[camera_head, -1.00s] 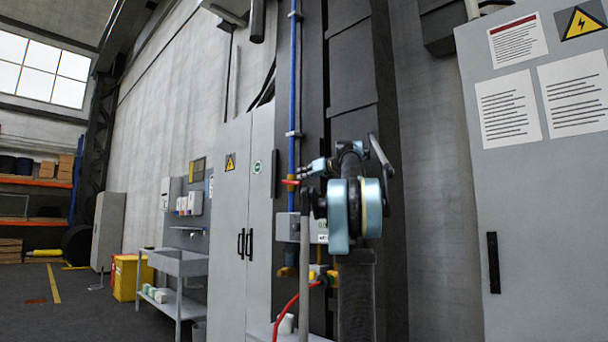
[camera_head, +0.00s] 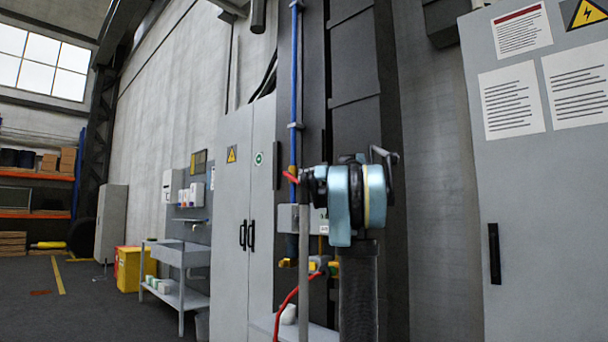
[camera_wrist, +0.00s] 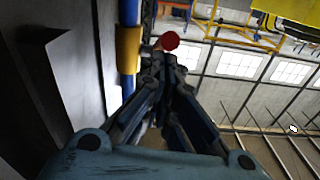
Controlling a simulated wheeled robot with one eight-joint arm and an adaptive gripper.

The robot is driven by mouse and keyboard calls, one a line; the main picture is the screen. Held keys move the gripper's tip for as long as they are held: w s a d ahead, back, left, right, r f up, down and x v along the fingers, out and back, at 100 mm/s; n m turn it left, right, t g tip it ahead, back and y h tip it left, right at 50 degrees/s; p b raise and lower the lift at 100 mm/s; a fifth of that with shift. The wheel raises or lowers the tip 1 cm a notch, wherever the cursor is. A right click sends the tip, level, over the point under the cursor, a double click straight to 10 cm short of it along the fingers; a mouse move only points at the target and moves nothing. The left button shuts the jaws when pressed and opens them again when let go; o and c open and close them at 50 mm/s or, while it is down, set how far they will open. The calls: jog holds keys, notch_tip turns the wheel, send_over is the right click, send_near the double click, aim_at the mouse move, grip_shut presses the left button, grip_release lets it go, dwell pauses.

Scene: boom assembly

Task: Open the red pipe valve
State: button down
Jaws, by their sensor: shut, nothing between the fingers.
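The red valve handle (camera_head: 290,177) is on the blue vertical pipe (camera_head: 293,75) in the head view. It slants down to the right across the pipe. In the wrist view a round red end of the handle (camera_wrist: 170,41) shows just beyond my fingertips, beside the pipe's yellow fitting (camera_wrist: 128,50). My gripper (camera_wrist: 160,62) is shut and empty, its fingertips close to the red end; I cannot tell whether they touch. In the head view my arm's wrist covers most of the gripper.
A grey box (camera_head: 286,217) sits on the pipe below the valve. A red hose (camera_head: 290,300) hangs lower down. Grey cabinets (camera_head: 233,230) stand left of the pipe, and a large grey cabinet (camera_head: 545,220) stands at right. Dark wall panels are close behind my arm.

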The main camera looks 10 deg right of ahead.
jog(key=shift+f, duration=0.4)
